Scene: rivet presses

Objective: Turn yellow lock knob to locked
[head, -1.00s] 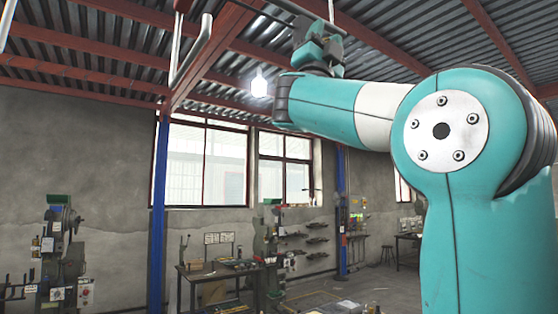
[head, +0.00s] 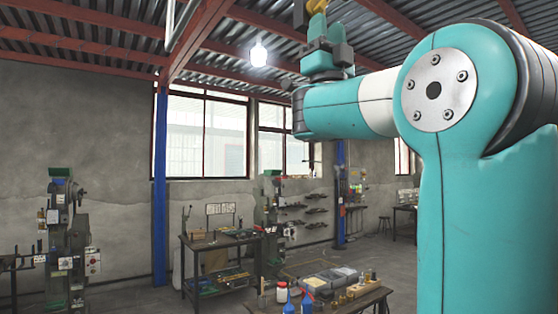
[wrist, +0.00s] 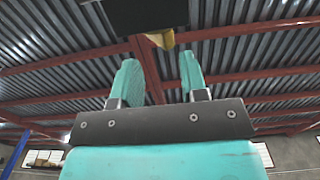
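My gripper (wrist: 160,78) points up toward the roof, its two teal fingers apart with a gap between them. A small yellow thing (wrist: 161,39) shows beyond the gap; I cannot tell what it is or whether the fingers touch it. Something yellow (head: 317,5) also shows above my arm's end at the top edge of the head view. I cannot make out a yellow lock knob for certain. A green press (head: 67,238) stands at the left, and another press (head: 271,215) stands farther back by the wall. Both are far from my gripper.
A near bench (head: 345,304) with bottles and small parts is at the bottom of the head view. A dark work table (head: 208,242) stands behind it. A blue post (head: 160,190) rises by the windows. Open floor lies left of the bench.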

